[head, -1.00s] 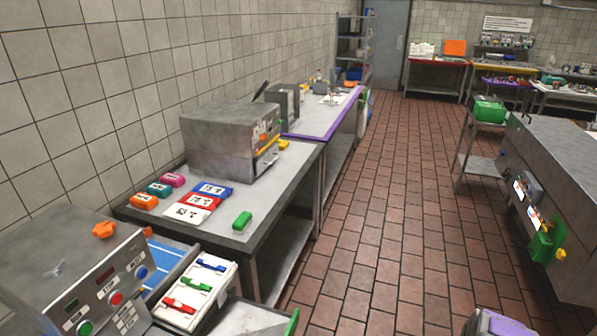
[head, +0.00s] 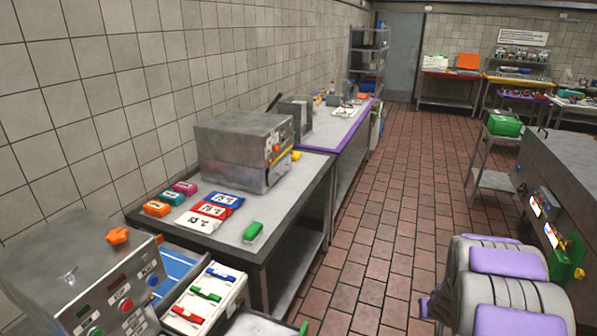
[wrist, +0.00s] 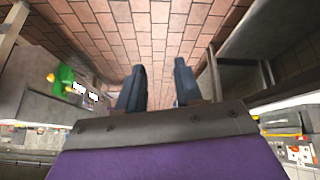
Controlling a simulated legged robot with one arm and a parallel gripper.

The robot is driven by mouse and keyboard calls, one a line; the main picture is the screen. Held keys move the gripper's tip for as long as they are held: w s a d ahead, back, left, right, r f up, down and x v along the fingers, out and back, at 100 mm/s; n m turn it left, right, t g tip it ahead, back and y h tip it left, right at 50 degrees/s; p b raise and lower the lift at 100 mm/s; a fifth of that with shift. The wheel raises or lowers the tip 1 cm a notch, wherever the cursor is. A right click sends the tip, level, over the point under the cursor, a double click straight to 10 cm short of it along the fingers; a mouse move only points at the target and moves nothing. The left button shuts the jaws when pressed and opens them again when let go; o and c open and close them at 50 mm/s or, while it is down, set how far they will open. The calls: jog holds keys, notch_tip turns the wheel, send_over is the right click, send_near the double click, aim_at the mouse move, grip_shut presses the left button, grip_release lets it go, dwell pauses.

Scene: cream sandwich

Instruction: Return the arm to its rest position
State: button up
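My arm (head: 505,262), grey with purple panels, shows folded at the lower right of the head view, above the tiled floor. My gripper (wrist: 158,82) shows in the wrist view as two dark fingers standing apart, with only floor visible between them. It is open and holds nothing. The fingertips cannot be made out in the head view.
A steel table (head: 280,228) on the left bears a grey machine (head: 243,150) and several coloured containers. A control box (head: 85,275) stands at the near left. A steel counter (head: 570,170) is at the right. The brick-red floor (head: 390,190) between them is clear.

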jog(key=s+a+r+g+h, duration=0.1)
jog(key=s+a+r+g, duration=0.1)
jog(key=s+r, duration=0.45)
jog(key=s+a+r+g+h, duration=0.1)
jog(key=s+a+r, duration=0.2)
jog(key=s+r, duration=0.35)
jog(key=s+a+r+n+g+y, duration=0.1)
jog(key=s+a+r+g+y, duration=0.1)
jog(key=s+a, duration=0.7)
jog(key=s+a+r+n+g+y, duration=0.1)
jog(key=s+a+r, duration=0.3)
jog(key=s+a, duration=0.6)
jog(key=s+g+y, duration=0.1)
jog(key=s, duration=0.5)
jog(key=shift+r+g, duration=0.25)
jog(key=shift+g, duration=0.05)
